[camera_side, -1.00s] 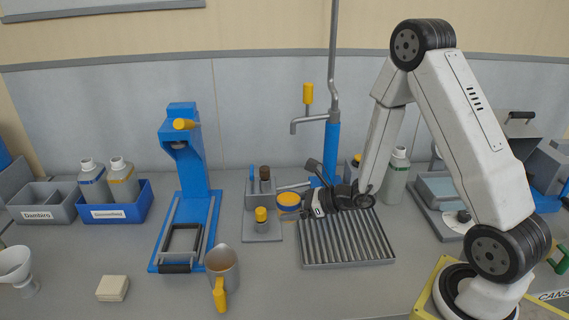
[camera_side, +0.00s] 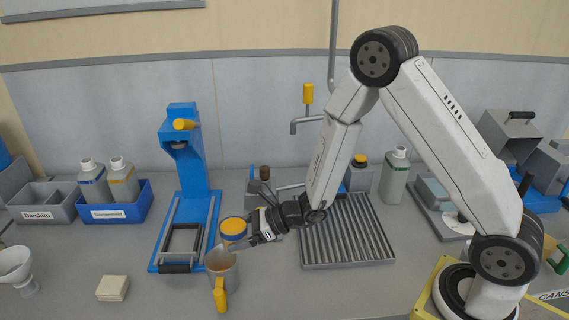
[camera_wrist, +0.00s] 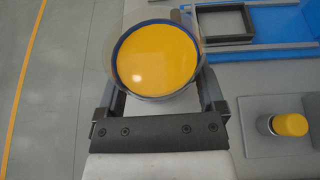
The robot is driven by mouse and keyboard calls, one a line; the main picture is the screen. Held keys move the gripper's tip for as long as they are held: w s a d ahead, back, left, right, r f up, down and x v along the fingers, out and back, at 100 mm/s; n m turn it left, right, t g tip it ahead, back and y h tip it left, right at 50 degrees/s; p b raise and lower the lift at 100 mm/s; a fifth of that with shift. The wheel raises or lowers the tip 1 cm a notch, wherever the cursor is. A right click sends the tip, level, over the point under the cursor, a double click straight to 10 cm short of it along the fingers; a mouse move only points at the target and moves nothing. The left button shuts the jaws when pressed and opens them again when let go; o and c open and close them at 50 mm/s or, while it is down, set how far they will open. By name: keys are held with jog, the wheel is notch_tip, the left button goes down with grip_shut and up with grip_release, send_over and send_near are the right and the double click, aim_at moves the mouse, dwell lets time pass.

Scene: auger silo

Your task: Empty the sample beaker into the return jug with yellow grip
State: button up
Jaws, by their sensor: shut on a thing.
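My gripper (camera_side: 252,232) is shut on the sample beaker (camera_side: 231,241), a clear beaker with a blue band and yellow contents. In the wrist view the beaker (camera_wrist: 157,60) sits between the two fingers of my gripper (camera_wrist: 160,95), its yellow surface facing the camera. In the side view it is just above the return jug (camera_side: 224,270), a grey metal jug with a yellow grip (camera_side: 220,296) that stands on the bench. The beaker looks tilted there and overlaps the jug's rim; I cannot tell whether they touch.
A blue press stand (camera_side: 187,200) stands behind the jug. A ribbed drain tray (camera_side: 350,240) lies to the right, under my arm. A beige block (camera_side: 112,288) and a white funnel (camera_side: 16,265) are at the left. The bench in front of the tray is clear.

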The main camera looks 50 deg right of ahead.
jog(key=shift+f+g, duration=0.15)
jog(key=shift+g, duration=0.15)
jog(key=shift+s+d+f+g+h, duration=0.2)
jog(key=shift+f+g+h, duration=0.2)
jog(key=shift+h, duration=0.3)
dwell(0.7)
jog(key=shift+s+d+f+g+h, duration=0.1)
jog(key=shift+f+g+h, duration=0.2)
jog(key=shift+g+h, duration=0.2)
jog(key=shift+s+d+r+g+h, duration=0.1)
jog(key=shift+r+g+h, duration=0.1)
jog(key=shift+g+h, duration=0.5)
jog(key=shift+s+d+r+g+h, duration=0.1)
jog(key=shift+r+g+h, duration=0.05)
jog(key=shift+g+h, duration=0.55)
dwell(1.8)
jog(key=shift+f+h, duration=0.3)
jog(key=shift+f, duration=0.05)
jog(key=shift+g, duration=0.4)
dwell(0.9)
jog(key=shift+f+h, duration=0.25)
jog(key=shift+h, duration=0.15)
dwell(0.5)
